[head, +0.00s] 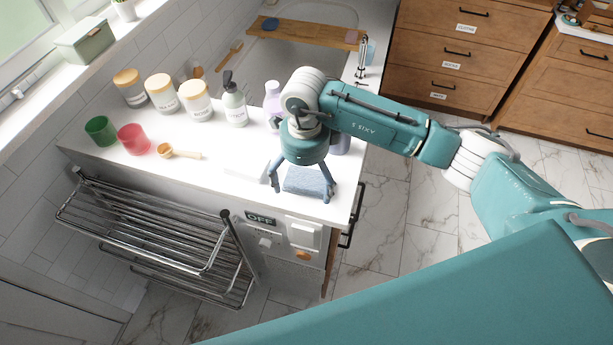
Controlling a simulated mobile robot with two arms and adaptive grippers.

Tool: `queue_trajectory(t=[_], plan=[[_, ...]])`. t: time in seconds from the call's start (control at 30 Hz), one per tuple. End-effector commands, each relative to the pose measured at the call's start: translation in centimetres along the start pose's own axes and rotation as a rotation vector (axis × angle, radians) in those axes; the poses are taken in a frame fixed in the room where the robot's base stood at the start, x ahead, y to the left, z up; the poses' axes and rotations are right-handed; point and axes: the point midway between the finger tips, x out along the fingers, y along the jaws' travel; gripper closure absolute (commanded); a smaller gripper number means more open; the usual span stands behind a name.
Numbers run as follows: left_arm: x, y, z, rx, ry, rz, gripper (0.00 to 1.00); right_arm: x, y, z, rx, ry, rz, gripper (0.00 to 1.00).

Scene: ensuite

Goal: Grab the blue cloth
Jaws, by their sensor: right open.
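A folded blue cloth (309,182) lies on the white counter near its front right corner. My right gripper (300,192) points down over it with its two fingers spread, one on the left and one on the right of the cloth. The gripper is open. The fingertips look close to the counter, but I cannot tell if they touch the cloth. The gripper body hides the cloth's far edge. My left gripper is not in view.
A white block (250,171) lies just left of the cloth. Bottles (235,103), jars (196,97), cups (133,139) and a wooden brush (180,153) stand or lie farther left and back. A metal rack (160,232) hangs below the counter.

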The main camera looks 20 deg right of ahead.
Motion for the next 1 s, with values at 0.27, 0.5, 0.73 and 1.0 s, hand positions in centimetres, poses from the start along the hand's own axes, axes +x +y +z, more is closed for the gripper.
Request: queue_trajectory(t=[0.27,0.5,0.73,1.0], plan=[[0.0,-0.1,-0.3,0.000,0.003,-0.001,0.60,0.2,0.0,0.0,-0.001,-0.001,0.000,0.11],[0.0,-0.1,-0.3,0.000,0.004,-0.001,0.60,0.2,0.0,0.0,0.000,-0.001,0.000,0.52],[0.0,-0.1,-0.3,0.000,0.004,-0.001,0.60,0.2,0.0,0.0,0.000,-0.001,0.000,0.52],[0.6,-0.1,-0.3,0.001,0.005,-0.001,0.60,-1.4,-0.1,0.1,0.001,-0.004,-0.003,0.52]])
